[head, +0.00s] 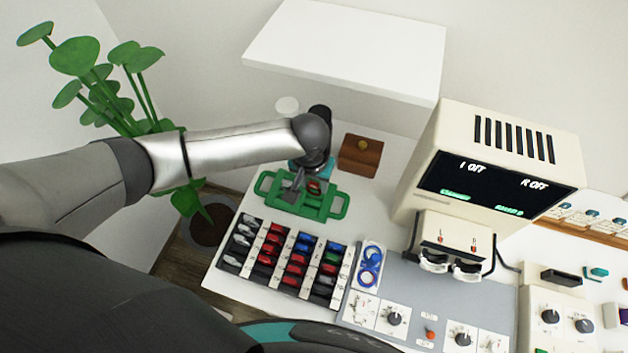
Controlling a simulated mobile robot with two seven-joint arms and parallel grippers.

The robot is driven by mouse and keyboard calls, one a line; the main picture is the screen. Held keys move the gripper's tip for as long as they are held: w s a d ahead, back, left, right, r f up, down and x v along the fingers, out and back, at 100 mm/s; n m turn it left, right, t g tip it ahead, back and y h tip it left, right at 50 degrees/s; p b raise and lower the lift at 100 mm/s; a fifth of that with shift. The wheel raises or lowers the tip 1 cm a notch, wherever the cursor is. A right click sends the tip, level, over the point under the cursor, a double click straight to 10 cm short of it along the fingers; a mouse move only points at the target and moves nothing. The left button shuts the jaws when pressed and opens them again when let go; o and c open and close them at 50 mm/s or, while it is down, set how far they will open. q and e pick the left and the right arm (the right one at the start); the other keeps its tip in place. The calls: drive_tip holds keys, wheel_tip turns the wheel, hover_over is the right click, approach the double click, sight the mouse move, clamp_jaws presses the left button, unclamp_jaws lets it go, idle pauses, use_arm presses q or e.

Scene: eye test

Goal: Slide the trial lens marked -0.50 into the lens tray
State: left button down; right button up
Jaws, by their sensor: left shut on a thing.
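My left gripper (301,184) reaches down over the green two-handled tray (332,206). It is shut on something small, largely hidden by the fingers. A small red piece (314,187) shows right beside the fingertips; it looks like a trial lens tab, but no marking is readable. I cannot tell whether the held thing touches the green tray. In front, a dark lens case (262,281) with white label strips holds rows of lenses with grey, red, blue, green and black tabs. The -0.50 mark cannot be picked out. My right gripper is not in view.
A brown wooden box (360,155) stands behind the green tray. A white shelf (345,45) overhangs the back. A cream vision tester (495,160) stands to the right. Blue ring-shaped things (370,266) lie beside the lens case. A potted plant (208,228) stands at the left.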

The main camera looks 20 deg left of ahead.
use_arm(q)
drive_tip(key=shift+f, duration=0.3)
drive_tip(key=shift+f+b, duration=0.45)
drive_tip(key=shift+f, duration=0.65)
drive_tip(key=shift+c, duration=1.6)
unclamp_jaws()
drive_tip(key=shift+r, duration=0.15)
wheel_tip(320, 180, up, 15)
drive_tip(key=s+p, duration=0.2)
drive_tip(key=p, duration=0.1)
drive_tip(key=shift+s, duration=0.15)
